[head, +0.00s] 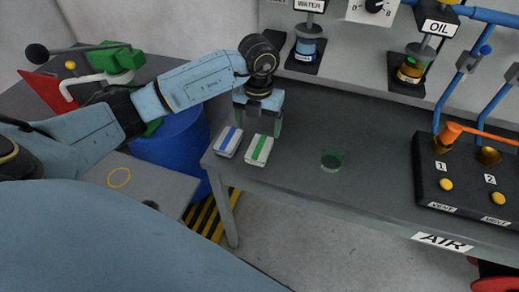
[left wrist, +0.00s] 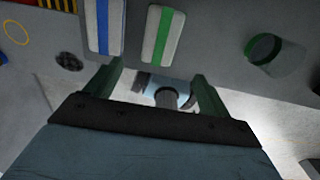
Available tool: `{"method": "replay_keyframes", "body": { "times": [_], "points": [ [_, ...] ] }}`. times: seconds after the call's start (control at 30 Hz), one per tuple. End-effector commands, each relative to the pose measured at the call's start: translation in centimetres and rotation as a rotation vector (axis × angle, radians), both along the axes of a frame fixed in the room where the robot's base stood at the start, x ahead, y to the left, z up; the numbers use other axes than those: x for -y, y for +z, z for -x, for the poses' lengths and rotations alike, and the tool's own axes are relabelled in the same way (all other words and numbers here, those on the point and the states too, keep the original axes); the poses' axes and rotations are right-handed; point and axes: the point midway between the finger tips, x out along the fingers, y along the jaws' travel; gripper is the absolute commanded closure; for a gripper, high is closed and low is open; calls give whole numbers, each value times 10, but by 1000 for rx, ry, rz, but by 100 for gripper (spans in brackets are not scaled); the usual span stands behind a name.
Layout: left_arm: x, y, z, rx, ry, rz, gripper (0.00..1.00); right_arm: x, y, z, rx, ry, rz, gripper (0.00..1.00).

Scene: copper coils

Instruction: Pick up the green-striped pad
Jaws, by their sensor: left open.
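The green-striped pad (head: 259,149) is a small white block with a green stripe along its top. It lies on the grey bench near its front left corner, just right of a similar pad with a blue stripe (head: 229,141). My left gripper (head: 258,125) points down just behind the green-striped pad, its fingers apart and empty. In the left wrist view the green-striped pad (left wrist: 162,36) shows at the top, beyond the open fingers (left wrist: 158,90), with the blue-striped pad (left wrist: 103,26) beside it. My right gripper does not show.
A black valve box (head: 462,180) stands farther right. The bench between is clear. A blue drum (head: 175,150) stands at the bench's left. Water (head: 306,47) and oil (head: 411,69) bottles sit behind.

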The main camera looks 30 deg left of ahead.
Motion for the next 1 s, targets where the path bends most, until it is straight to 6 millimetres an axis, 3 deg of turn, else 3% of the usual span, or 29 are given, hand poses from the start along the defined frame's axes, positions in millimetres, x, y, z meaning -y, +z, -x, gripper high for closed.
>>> {"method": "replay_keyframes", "body": {
  "times": [0.2, 0.47, 0.7, 1.0],
  "points": [
    [1, -43, 1, -4, -1, 3, 18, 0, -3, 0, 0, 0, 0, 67],
    [1, -63, 0, -2, -3, 6, 18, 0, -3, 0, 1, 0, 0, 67],
    [-3, -98, -3, -3, -3, 6, 18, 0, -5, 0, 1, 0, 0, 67],
    [-3, -109, -4, 0, -4, 5, 18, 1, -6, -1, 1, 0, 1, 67]
  ]
}}
